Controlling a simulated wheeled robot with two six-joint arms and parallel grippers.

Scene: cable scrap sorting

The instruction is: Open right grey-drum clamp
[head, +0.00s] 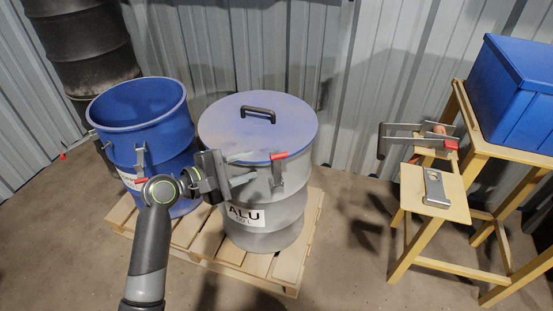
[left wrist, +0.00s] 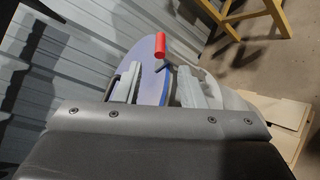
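The grey drum (head: 262,205), labelled ALU, stands upright with a bluish lid (head: 235,118) on it. Its right clamp (head: 277,172) is on the front right of the rim, with a red-tipped lever (head: 279,156). The red tip also shows in the left wrist view (left wrist: 160,45). My left gripper (head: 254,167) is at the front of the drum's rim, left of the clamp. Its two fingers are apart, and the red tip appears beyond the gap between them. I cannot tell whether they touch the lever. My right gripper is out of view.
An open blue drum (head: 150,130) stands left on the same wooden pallet (head: 205,250). A dark barrel (head: 85,45) is behind it. Floor between pallet and stand is clear.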

